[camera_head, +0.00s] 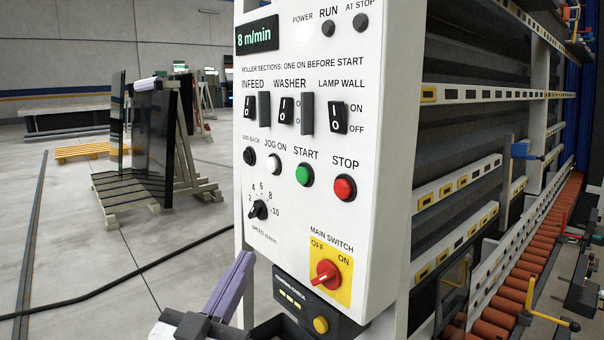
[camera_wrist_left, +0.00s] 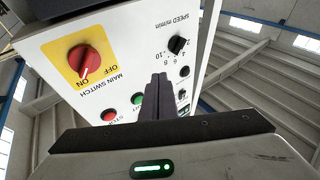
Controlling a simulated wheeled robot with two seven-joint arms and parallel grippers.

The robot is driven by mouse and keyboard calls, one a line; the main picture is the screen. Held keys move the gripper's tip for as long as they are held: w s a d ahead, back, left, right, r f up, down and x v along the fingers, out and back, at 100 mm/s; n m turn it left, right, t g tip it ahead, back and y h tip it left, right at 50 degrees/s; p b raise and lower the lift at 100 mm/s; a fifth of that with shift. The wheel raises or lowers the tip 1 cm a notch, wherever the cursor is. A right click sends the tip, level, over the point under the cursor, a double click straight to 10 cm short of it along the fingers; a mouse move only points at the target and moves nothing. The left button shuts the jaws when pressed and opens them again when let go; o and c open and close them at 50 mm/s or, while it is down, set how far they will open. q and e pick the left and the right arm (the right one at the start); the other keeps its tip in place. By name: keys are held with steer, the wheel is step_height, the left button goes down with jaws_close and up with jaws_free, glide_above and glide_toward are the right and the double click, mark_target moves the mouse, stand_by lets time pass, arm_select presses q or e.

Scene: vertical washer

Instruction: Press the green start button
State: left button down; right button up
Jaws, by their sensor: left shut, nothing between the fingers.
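The green START button (camera_head: 304,174) sits on the white control panel (camera_head: 350,215), left of the red STOP button (camera_head: 344,188). In the left wrist view the panel appears upside down, with the green button (camera_wrist_left: 137,98) just left of my fingers, close to their edge. My left gripper (camera_head: 245,262) is shut and empty, its purple fingers pointing up at the panel's lower left. In the wrist view its fingertips (camera_wrist_left: 158,78) overlap the panel face below the speed dial. In the head view the fingertips are well below the green button. My right gripper is not in view.
The red main switch (camera_head: 325,273) on its yellow plate is low on the panel, above a dark box with a yellow button (camera_head: 320,325). Orange rollers (camera_head: 515,270) run at right. Open floor lies at left.

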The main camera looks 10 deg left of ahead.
mark_target(303, 175)
arm_select(q)
steer(key=s+r+t, duration=0.3)
steer(key=r, duration=0.9)
steer(key=shift+r, duration=0.2)
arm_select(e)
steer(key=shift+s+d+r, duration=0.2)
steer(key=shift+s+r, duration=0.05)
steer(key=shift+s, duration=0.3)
